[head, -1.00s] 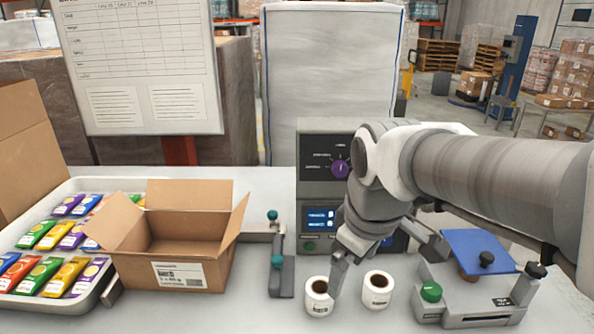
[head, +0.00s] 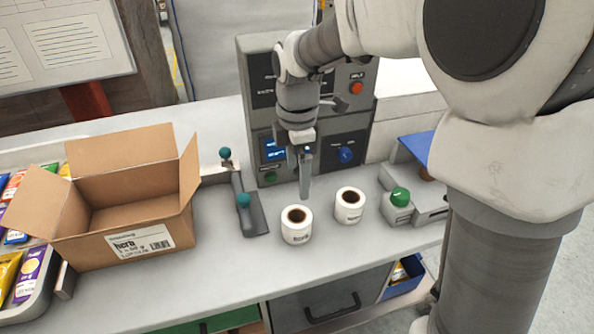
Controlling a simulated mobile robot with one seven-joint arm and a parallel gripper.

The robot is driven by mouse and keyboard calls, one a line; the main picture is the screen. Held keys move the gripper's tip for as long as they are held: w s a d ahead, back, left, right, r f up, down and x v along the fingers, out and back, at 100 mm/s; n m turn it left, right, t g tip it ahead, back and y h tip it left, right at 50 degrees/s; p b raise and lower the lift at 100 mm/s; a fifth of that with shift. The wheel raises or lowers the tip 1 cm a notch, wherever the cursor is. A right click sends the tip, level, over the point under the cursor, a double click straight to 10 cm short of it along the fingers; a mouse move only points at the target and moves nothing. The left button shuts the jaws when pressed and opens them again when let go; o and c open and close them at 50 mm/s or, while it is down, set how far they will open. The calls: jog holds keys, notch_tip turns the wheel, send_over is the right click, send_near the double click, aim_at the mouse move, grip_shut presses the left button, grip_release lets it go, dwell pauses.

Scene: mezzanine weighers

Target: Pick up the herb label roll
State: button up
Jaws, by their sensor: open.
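Two white label rolls with brown cores stand upright on the light counter, a left roll (head: 297,226) and a right roll (head: 350,206). Each has small dark print on its front; it is too small to tell for certain which is the herb roll. My gripper (head: 304,192) points down just behind the left roll, in front of the grey machine. Its jaws are open with nothing seen between them; one finger largely hides the other. It appears apart from both rolls.
A grey bracket with teal knobs (head: 244,200) is left of the rolls. The grey control machine (head: 258,105) stands behind. A green-knobbed device (head: 400,196) is at right. The counter before the rolls is clear.

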aim_at(297, 225)
notch_tip(297, 225, down, 13)
jog(key=shift+w+b, duration=0.1)
jog(key=shift+b, duration=0.75)
notch_tip(297, 225, down, 5)
jog(key=shift+w+r, duration=0.1)
jog(key=shift+w, duration=0.05)
jog(key=c, duration=1.2)
jog(key=shift+r, duration=0.15)
jog(key=shift+c, duration=0.2)
